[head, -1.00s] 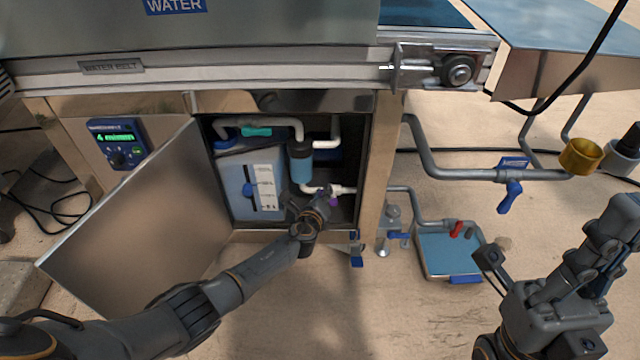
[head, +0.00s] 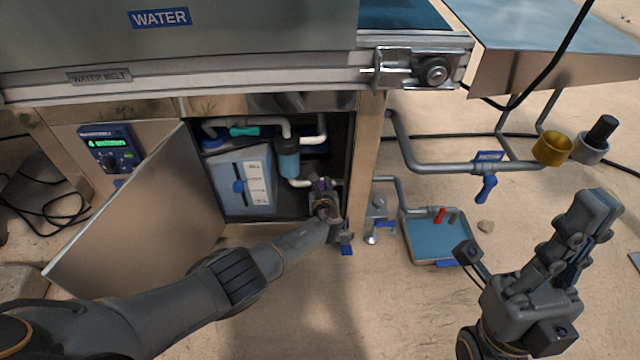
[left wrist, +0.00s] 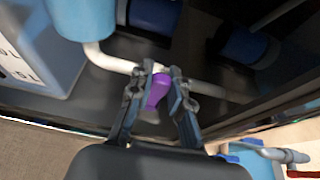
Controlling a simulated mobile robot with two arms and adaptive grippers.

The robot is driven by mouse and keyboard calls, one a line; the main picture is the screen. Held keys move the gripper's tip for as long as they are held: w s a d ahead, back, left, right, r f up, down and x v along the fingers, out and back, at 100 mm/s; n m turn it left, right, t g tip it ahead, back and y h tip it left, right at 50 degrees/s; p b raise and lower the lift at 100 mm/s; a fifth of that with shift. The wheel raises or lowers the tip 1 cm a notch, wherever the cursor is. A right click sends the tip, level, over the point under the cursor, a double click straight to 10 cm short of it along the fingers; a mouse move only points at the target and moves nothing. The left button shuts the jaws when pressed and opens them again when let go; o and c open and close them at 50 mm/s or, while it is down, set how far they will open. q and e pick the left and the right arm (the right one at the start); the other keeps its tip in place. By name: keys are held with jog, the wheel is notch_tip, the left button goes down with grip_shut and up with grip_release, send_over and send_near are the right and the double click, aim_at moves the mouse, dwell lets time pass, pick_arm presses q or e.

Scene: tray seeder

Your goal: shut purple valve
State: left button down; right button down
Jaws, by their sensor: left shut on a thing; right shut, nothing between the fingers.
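The purple valve handle (left wrist: 157,90) sits on a white pipe inside the open cabinet. In the left wrist view it stands between the two fingers of my left gripper (left wrist: 158,84), which is shut on it. In the head view only a small purple patch (head: 322,184) shows, as my left gripper (head: 320,188) hides most of the valve. My right gripper (head: 590,225) is empty and shut, out over the floor at the right, away from the cabinet.
The cabinet door (head: 140,230) stands open to the left. A blue-white tank (head: 228,180) and a blue filter (head: 288,160) are close to my left gripper. A blue-handled valve (head: 486,187) and a shallow tray (head: 409,240) stand right of the cabinet post (head: 366,165).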

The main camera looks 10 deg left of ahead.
dwell(0.5)
pick_arm(q)
jog(key=c, duration=1.2)
grip_release()
jog(key=shift+d, duration=0.1)
jog(key=shift+s+d+r, duration=0.15)
jog(key=shift+s+d, duration=0.1)
jog(key=shift+s, duration=0.45)
jog(key=shift+s+d+r, duration=0.1)
jog(key=shift+s+r, duration=0.25)
jog(key=shift+s, duration=0.3)
send_near(322, 186)
jog(key=shift+s+d+r, duration=0.2)
jog(key=shift+s+r, duration=0.1)
jog(key=shift+s, duration=0.25)
jog(key=shift+d, duration=0.15)
